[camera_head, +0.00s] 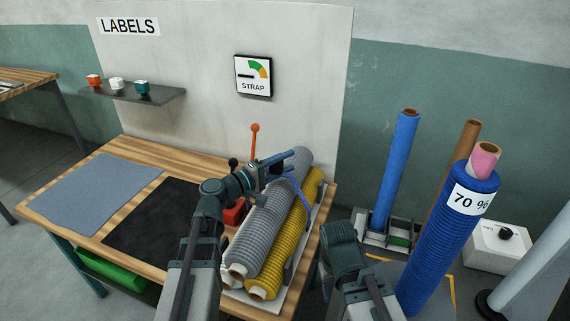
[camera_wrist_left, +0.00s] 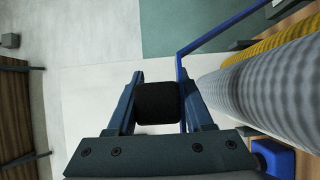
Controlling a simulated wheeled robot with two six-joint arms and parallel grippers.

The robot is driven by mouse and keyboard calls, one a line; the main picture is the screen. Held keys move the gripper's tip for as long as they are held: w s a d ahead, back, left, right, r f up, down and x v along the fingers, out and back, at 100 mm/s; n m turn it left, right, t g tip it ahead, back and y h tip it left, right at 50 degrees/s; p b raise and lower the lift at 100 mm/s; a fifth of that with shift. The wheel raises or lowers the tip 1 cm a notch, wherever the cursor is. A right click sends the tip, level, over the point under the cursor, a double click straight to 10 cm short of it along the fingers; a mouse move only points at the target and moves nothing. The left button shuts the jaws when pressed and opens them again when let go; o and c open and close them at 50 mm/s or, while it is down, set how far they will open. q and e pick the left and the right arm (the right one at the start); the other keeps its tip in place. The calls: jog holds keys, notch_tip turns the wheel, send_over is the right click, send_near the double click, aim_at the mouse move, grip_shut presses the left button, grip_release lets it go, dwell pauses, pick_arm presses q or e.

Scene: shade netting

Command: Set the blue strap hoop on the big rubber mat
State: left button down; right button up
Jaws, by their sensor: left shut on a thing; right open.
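My left gripper (camera_head: 282,160) is above the rolls at the table's right side, shut on a black block (camera_wrist_left: 158,102) that appears to belong to the blue strap hoop (camera_head: 297,186). The hoop's thin blue band (camera_wrist_left: 181,60) shows beside the fingers in the left wrist view; in the head view it hangs over the grey and yellow rolls. Whether it touches them is unclear. A black mat (camera_head: 150,222) and a blue-grey mat (camera_head: 90,190) lie flat on the table; the black one looks like rubber. My right gripper (camera_head: 345,245) is open and empty, right of the table.
A grey roll (camera_head: 262,225) and a yellow roll (camera_head: 285,245) lie side by side in a white tray. A red object (camera_head: 235,212) and an orange-knobbed lever (camera_head: 254,130) stand nearby. Upright blue rolls (camera_head: 445,240) stand on the right. Both mats look bare.

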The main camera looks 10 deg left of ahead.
notch_tip(320, 180, up, 6)
jog(key=p, duration=0.5)
